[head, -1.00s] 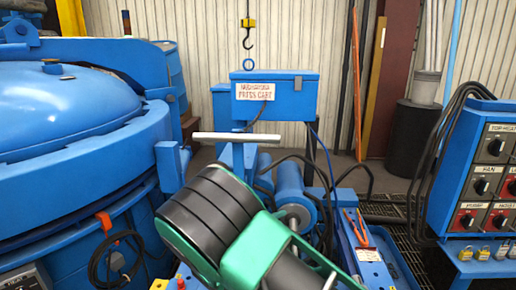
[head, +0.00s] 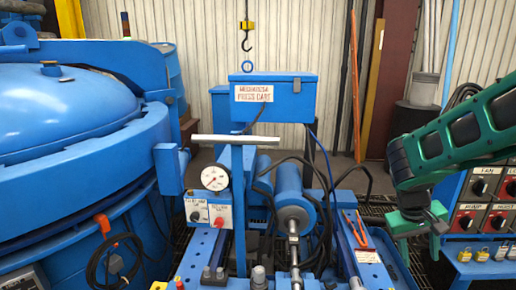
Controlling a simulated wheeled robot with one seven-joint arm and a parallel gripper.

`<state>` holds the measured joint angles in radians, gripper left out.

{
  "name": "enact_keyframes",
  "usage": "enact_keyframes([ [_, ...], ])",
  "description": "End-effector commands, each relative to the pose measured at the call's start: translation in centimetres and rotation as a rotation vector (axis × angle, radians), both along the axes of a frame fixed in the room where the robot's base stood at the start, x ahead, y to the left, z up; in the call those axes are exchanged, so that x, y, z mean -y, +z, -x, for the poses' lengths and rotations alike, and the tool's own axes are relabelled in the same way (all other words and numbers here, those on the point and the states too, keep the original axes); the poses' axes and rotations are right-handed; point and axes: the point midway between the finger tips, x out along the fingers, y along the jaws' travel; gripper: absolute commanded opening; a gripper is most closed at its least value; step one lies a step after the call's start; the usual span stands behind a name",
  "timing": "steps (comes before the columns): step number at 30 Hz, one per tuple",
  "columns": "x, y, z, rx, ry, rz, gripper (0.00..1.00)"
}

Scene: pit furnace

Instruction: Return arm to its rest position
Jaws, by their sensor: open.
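My green and black arm (head: 455,140) comes in from the right edge of the head view and bends down at a dark joint. My gripper (head: 418,238) hangs below that joint, in front of the control panel's left side. It is open, and I see nothing between its fingers. It is apart from the blue press cart (head: 205,262) in the middle.
A large blue round furnace (head: 60,115) fills the left. The cart carries a gauge (head: 215,177), a T-handle (head: 235,139) and a blue cylinder (head: 290,190). A control panel (head: 480,215) with padlocks stands right. A hook (head: 247,42) hangs at the back.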

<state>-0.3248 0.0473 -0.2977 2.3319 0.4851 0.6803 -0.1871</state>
Motion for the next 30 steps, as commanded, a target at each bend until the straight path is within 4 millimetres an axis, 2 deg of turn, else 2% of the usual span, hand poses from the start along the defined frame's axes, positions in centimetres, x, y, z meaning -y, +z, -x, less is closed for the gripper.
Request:
enact_keyframes([
  [1, 0.7, 0.7, 1.8, 0.008, -0.047, -0.039, 0.48],
  [6, 1.6, 2.2, 7.8, 0.017, -0.182, -0.160, 0.48],
  [12, 1.2, 3.8, 14.5, 0.039, -0.319, -0.283, 0.48],
  [16, 0.3, 4.4, 18.1, 0.050, -0.385, -0.340, 0.48],
  [21, -0.6, 4.7, 20.7, 0.058, -0.436, -0.381, 0.48],
  [25, -0.9, 4.7, 21.4, 0.059, -0.445, -0.391, 0.48],
  [27, -0.9, 4.7, 21.4, 0.059, -0.446, -0.392, 0.31],
  [30, -0.9, 4.7, 21.4, 0.059, -0.445, -0.391, 0.31],
])
